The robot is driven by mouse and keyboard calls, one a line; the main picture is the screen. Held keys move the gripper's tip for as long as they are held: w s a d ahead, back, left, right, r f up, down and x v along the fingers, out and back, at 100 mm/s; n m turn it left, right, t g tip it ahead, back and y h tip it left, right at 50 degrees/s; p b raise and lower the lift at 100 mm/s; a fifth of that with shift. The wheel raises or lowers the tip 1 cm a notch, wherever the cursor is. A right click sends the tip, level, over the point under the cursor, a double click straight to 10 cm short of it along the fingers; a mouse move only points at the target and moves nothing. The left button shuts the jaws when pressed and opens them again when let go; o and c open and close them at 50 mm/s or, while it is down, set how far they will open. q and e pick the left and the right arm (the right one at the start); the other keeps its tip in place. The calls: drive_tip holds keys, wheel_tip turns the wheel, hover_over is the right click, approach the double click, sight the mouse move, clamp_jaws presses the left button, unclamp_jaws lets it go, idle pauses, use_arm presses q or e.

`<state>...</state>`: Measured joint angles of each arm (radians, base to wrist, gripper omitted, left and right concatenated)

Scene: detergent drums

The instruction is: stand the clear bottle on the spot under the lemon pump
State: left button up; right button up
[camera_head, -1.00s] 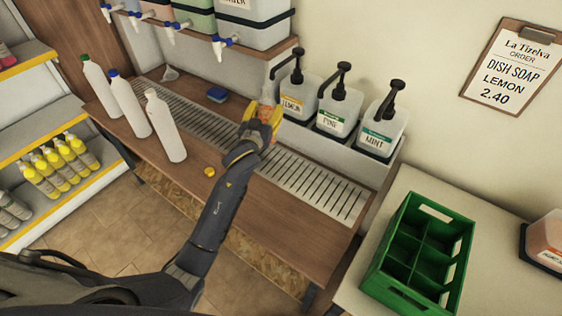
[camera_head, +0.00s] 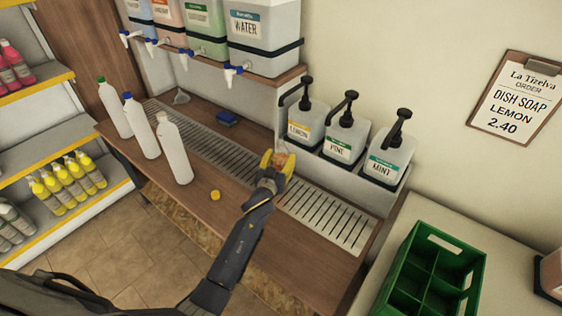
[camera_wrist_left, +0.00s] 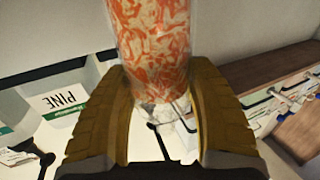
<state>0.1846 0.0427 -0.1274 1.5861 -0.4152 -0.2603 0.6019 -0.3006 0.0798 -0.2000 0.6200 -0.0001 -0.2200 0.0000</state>
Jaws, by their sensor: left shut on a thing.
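My left gripper (camera_head: 279,160) is shut on the clear bottle (camera_wrist_left: 153,50), which has an orange-and-white pattern in the wrist view. In the head view only a small orange part of the bottle (camera_head: 284,160) shows between the yellow fingers. It is just in front of the lemon pump (camera_head: 305,128), above or at the slotted drain strip (camera_head: 325,217). I cannot tell whether its base touches the strip. The lemon pump's black spout points left, close above the bottle. The spot under it is hidden by gripper and bottle. My right gripper is out of view.
The pine pump (camera_head: 345,140) and mint pump (camera_head: 388,160) stand to the right. Several white bottles (camera_head: 174,150) stand at left on the counter. A green crate (camera_head: 432,270) is at lower right.

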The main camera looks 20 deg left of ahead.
use_arm(q)
drive_tip(key=shift+f, duration=0.9)
drive_tip(key=o, duration=1.6)
drive_tip(key=shift+c, duration=0.2)
drive_tip(key=s, duration=1.2)
drive_tip(key=shift+a, duration=0.1)
